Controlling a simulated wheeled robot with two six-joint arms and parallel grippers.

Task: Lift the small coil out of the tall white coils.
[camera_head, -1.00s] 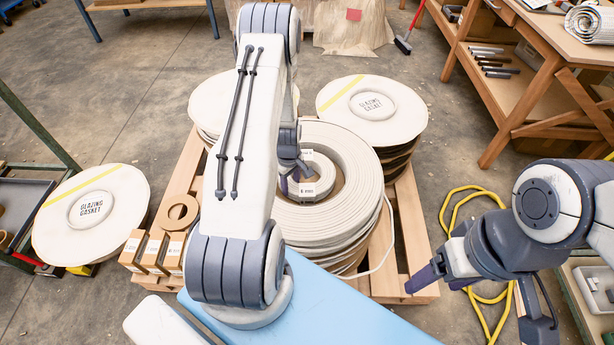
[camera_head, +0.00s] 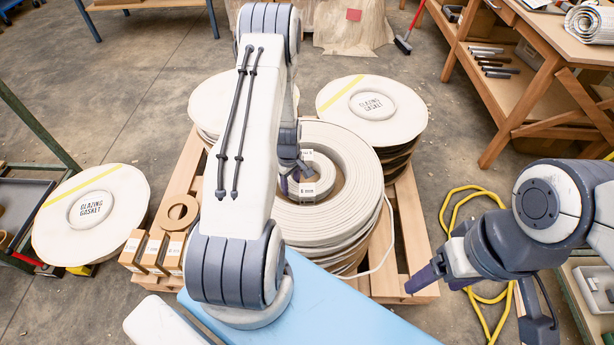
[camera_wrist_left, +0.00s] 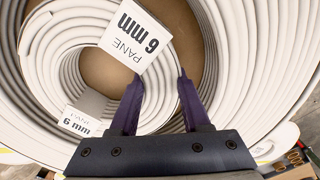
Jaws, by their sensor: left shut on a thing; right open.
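The small coil (camera_head: 324,178) is a white ring inside the hollow of the tall white coils (camera_head: 362,172), which are stacked on a pallet. In the left wrist view the small coil (camera_wrist_left: 48,58) carries white tags reading "6 mm", and brown floor shows between it and the tall coils (camera_wrist_left: 222,60). My left gripper (camera_head: 291,183) reaches down into the hollow. In the left wrist view its purple fingers (camera_wrist_left: 160,82) straddle the small coil's wall and are shut on it. My right gripper (camera_head: 440,283) is open and empty, right of the pallet's front corner.
Gasket-labelled discs stand behind right (camera_head: 372,105) and at left (camera_head: 92,212). Small cartons (camera_head: 155,252) and a cardboard ring (camera_head: 178,213) sit at the pallet's left. A yellow cable (camera_head: 452,205) lies on the floor at right. A workbench (camera_head: 545,40) stands back right.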

